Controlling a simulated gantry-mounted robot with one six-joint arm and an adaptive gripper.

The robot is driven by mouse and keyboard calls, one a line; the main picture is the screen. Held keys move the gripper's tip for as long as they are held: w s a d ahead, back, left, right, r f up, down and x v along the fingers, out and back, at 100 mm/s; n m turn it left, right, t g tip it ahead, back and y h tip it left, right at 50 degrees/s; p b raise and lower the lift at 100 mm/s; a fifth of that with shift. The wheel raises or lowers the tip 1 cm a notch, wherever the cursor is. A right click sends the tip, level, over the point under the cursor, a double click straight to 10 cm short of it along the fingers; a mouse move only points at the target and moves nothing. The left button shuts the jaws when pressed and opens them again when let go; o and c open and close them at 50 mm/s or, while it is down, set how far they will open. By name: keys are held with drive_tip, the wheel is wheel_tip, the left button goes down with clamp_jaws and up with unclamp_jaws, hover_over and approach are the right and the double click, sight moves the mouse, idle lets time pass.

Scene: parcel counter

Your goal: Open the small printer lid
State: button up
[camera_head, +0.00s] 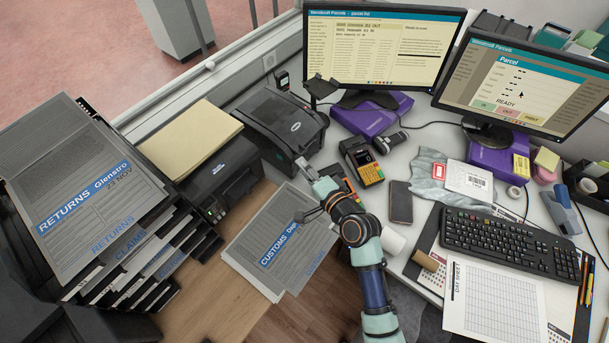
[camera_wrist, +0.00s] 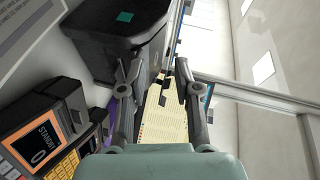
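The small printer (camera_head: 282,123) is a black box at the back left of the counter, with its lid down. Its dark body also shows at the upper left of the wrist view (camera_wrist: 115,35), with a green patch on it. My gripper (camera_head: 305,188) is in front of the printer, towards the near right, and apart from it. In the wrist view my gripper (camera_wrist: 158,70) has its two fingers spread with nothing between them. The finger on the left overlaps the printer's side in that view; I cannot tell the depth between them.
A second printer (camera_head: 222,178) with yellow paper stands left of the small one. A card terminal (camera_head: 362,163) stands to the right. A monitor (camera_head: 384,45) on a purple box (camera_head: 370,118) is behind. A customs folder (camera_head: 280,240) lies below my gripper.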

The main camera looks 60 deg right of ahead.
wheel_tip(320, 180, down, 4)
drive_tip(key=s+d+m+h, duration=0.1)
drive_tip(key=s+d+m, duration=0.1)
drive_tip(key=s+d, duration=0.1)
drive_tip(key=r+b+x, duration=0.1)
drive_tip(key=b+x, duration=0.1)
drive_tip(key=x, duration=0.6)
drive_tip(key=shift+f+b, duration=0.35)
drive_tip(key=shift+f, duration=0.05)
drive_tip(key=shift+w+a, duration=0.1)
clamp_jaws()
drive_tip(key=shift+g, duration=0.3)
